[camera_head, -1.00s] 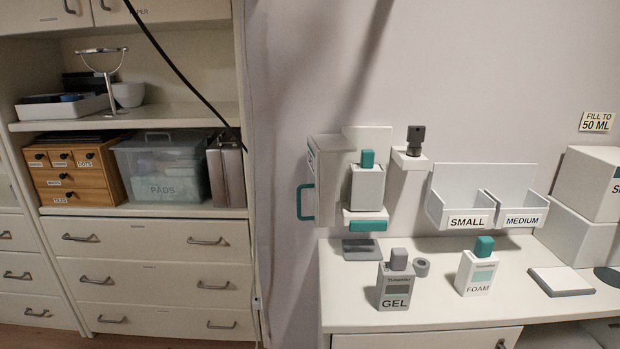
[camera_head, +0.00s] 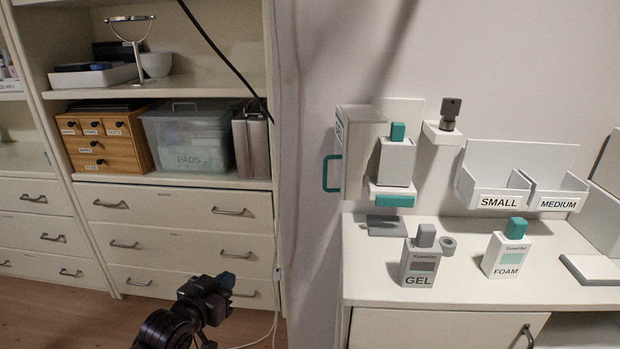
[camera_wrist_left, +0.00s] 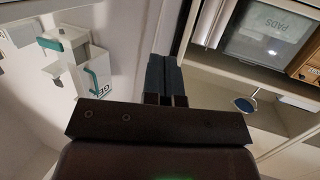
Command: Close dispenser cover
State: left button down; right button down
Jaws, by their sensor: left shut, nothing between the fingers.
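The wall dispenser (camera_head: 396,162) has a pale body with a teal top piece and a teal bar below. Its cover (camera_head: 352,150), marked GEL, stands swung open to the left, with a teal handle (camera_head: 326,173) on its outer side. The handle also shows in the left wrist view (camera_wrist_left: 92,79). My left gripper (camera_head: 222,287) is low, in front of the drawers, left of and below the cover and apart from it. Its fingers (camera_wrist_left: 164,76) are together and empty. My right gripper is not in view.
A counter (camera_head: 460,283) below holds a GEL bottle (camera_head: 420,260) and a FOAM bottle (camera_head: 506,252). SMALL and MEDIUM bins (camera_head: 520,185) hang to the right. A drawer cabinet (camera_head: 180,205) stands left, and a dark cable (camera_head: 215,45) hangs across its shelves.

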pick_arm(q)
jog(key=w+d+r+n+g+h, duration=0.2)
jog(key=w+r+g+h, duration=0.15)
jog(key=w+r, duration=0.5)
jog(key=w+d+r+n+g+h, duration=0.2)
jog(key=w+r+h, duration=0.4)
jog(key=r, duration=0.4)
jog(key=d+n+g+h, duration=0.2)
jog(key=d+n+g, duration=0.1)
jog(key=d, duration=0.9)
jog(key=shift+s+d+n, duration=0.15)
jog(key=shift+d+n, duration=0.15)
jog(key=shift+d, duration=0.05)
